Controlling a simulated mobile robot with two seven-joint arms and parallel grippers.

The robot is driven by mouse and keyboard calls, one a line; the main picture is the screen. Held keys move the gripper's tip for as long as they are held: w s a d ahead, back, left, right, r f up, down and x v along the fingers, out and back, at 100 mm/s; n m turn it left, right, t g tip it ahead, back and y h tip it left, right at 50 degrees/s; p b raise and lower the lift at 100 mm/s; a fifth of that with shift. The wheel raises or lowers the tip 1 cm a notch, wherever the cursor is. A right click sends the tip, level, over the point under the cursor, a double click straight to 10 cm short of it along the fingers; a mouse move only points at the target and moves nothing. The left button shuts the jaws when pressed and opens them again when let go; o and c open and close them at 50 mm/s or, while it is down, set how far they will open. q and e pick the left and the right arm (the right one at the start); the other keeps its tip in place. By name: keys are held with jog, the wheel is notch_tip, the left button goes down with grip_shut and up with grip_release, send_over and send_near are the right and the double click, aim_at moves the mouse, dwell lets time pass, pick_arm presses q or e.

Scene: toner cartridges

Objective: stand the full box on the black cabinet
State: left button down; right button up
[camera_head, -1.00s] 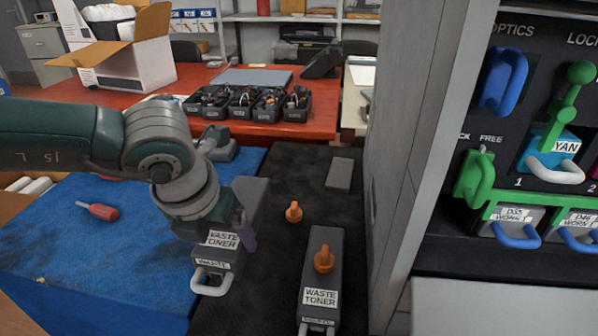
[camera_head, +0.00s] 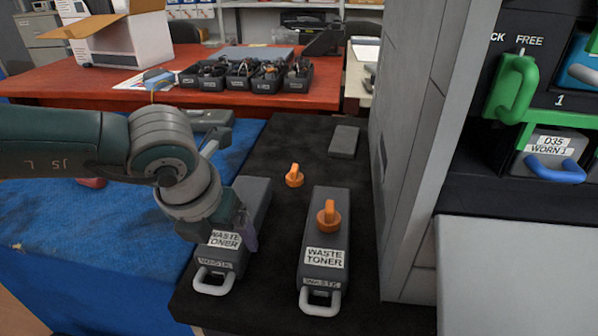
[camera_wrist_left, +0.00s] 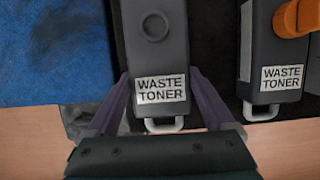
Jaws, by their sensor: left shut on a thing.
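My left gripper (camera_head: 238,228) is shut on a dark grey waste toner box (camera_head: 247,205). This box has a white label, a pale front handle and no orange knob. In the left wrist view, the fingers (camera_wrist_left: 160,82) are on either side of the box (camera_wrist_left: 155,50), whose top shows a round mark. The box is over the left part of the black cabinet (camera_head: 275,255); I cannot tell whether it touches the top. A second waste toner box (camera_head: 335,225) with an orange knob stands on the cabinet to its right. My right gripper is not in view.
A loose orange knob (camera_head: 294,175) and a dark grey block (camera_head: 343,141) are farther back on the cabinet. A blue-covered table (camera_head: 90,235) adjoins on the left; a tall grey panel (camera_head: 420,130) rises on the right. Black bins (camera_head: 240,76) sit on the red table behind.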

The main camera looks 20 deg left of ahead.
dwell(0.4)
pick_arm(q)
jog(key=shift+f+b, duration=0.35)
grip_release()
jog(key=shift+s+r, duration=0.1)
jog(key=shift+r, duration=0.25)
jog(key=p+v, duration=0.3)
jog(key=v, duration=0.5)
jog(key=shift+d+r, duration=0.1)
jog(key=shift+r, duration=0.1)
jog(key=shift+s+r, duration=0.2)
jog(key=shift+r, duration=0.2)
